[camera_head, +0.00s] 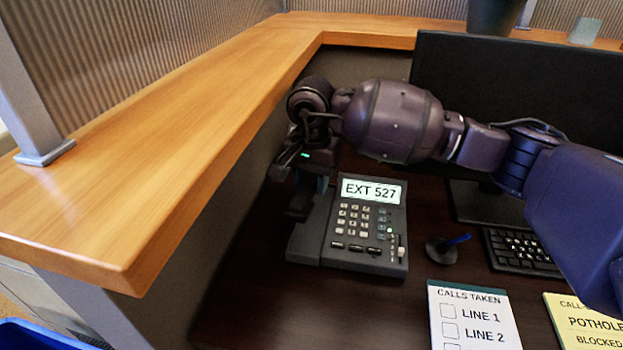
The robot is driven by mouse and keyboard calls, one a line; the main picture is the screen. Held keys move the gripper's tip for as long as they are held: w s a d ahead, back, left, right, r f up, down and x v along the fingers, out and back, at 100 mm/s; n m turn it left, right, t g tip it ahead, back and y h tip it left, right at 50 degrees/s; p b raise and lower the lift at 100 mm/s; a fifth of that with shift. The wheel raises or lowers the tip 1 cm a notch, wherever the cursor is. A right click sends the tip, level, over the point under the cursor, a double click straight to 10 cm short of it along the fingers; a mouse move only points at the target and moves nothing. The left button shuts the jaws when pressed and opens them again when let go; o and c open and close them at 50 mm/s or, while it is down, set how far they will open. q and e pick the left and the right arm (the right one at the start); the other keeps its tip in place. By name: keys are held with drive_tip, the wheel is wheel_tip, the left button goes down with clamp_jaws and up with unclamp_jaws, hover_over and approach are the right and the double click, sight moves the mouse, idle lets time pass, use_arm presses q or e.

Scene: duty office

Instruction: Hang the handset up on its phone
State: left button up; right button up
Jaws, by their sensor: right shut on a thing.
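The desk phone (367,225) is dark grey, with a lit display reading EXT 527, a keypad and a cradle strip (311,243) along its left side. My right gripper (309,186) reaches in from the right, pointing down over the far left part of the phone. It is shut on the dark handset (298,204), which is at the cradle side. Much of the handset is hidden by the gripper, and I cannot tell whether it touches the cradle. My left gripper is not in view.
A wooden ledge (180,120) rises left of and behind the dark desk. A monitor (560,85) stands behind my right arm.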

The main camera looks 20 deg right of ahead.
sight(312, 221)
drive_tip(key=shift+r+n, duration=0.1)
drive_tip(key=shift+n, duration=0.4)
drive_tip(key=shift+s+r+n, duration=0.1)
drive_tip(key=shift+s+n, duration=0.05)
drive_tip(key=shift+n, duration=0.15)
drive_tip(key=shift+f+b, duration=0.4)
drive_tip(key=shift+f, duration=0.9)
wheel_tip(312, 221, down, 2)
drive_tip(key=shift+b, duration=0.35)
drive_tip(key=shift+f+b, duration=0.3)
drive_tip(key=shift+f, duration=0.8)
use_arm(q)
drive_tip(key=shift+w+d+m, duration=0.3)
use_arm(e)
drive_tip(key=shift+f, duration=0.1)
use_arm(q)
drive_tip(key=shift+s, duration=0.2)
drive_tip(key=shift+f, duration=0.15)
use_arm(e)
drive_tip(key=shift+f, duration=0.3)
